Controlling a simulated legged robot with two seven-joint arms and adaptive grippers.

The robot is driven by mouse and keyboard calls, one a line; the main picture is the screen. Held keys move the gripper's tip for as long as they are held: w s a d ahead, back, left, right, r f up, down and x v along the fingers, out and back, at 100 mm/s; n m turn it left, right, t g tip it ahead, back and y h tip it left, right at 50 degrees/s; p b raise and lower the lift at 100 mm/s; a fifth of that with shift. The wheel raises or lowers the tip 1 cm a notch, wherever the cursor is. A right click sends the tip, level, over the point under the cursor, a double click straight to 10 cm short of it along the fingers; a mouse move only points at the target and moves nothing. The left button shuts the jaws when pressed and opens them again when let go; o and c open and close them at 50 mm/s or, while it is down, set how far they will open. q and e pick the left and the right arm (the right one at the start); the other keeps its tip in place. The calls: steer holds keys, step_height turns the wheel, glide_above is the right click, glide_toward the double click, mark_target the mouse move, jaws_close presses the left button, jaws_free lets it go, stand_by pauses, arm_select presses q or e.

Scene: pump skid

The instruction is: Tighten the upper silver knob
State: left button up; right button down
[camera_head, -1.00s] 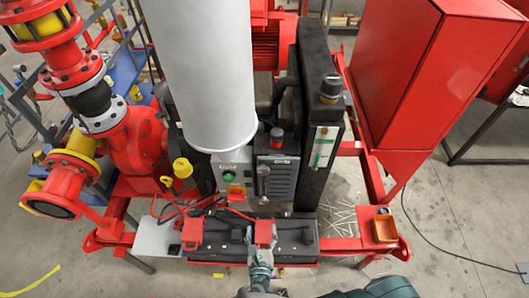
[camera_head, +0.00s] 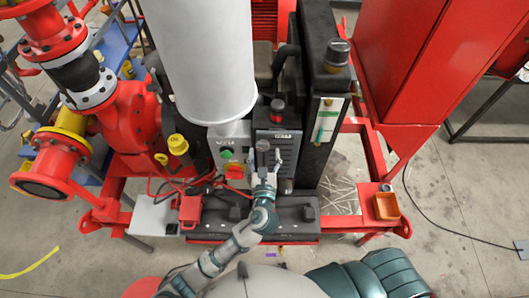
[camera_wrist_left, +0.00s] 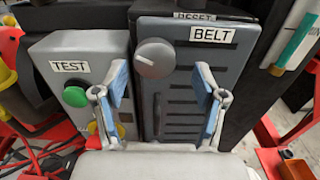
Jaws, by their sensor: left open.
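A round silver knob (camera_head: 263,145) with a white pointer mark is on the grey slotted panel labelled BELT (camera_wrist_left: 200,85). In the left wrist view the knob (camera_wrist_left: 155,58) shows just beyond and between the fingertips. My right gripper is not in view.
Left of the panel is a grey TEST box with a green button (camera_head: 227,153) and a red-and-yellow switch (camera_head: 235,171). A white cylinder (camera_head: 200,60) stands close behind. The black battery-like box (camera_head: 215,215) lies below.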

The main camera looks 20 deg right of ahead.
arm_select(q)
steer(key=shift+b+x, duration=0.3)
steer(key=shift+x, duration=0.55)
steer(key=shift+w+a, duration=0.3)
steer(key=shift+a, duration=0.05)
steer(key=shift+d, duration=0.15)
steer(key=c, duration=1.1)
steer(key=shift+c, duration=0.2)
